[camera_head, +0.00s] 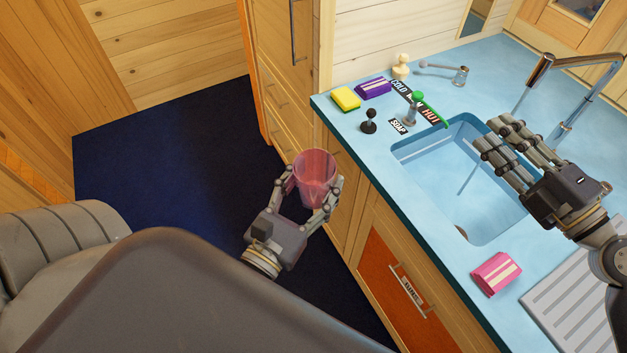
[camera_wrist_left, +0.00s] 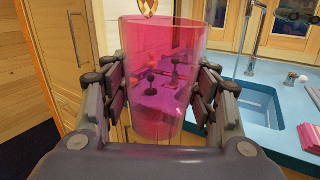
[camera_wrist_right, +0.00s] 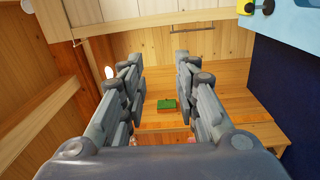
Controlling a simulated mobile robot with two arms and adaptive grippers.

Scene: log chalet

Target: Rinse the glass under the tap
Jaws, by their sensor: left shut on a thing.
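The glass (camera_head: 315,172) is a clear pink tumbler. My left gripper (camera_head: 312,190) is shut around its sides and holds it roughly upright above the floor, left of the counter. It also fills the middle of the left wrist view (camera_wrist_left: 160,70), with fingers on both sides. The chrome tap (camera_head: 588,60) arches over the blue sink (camera_head: 440,185) at right. A thin pale line runs below its spout into the basin; I cannot tell if it is water. My right gripper (camera_head: 505,150) is open and empty above the sink, partly hiding the basin.
A pink striped block (camera_head: 495,273) lies on the front counter beside a ribbed drainer (camera_head: 575,300).

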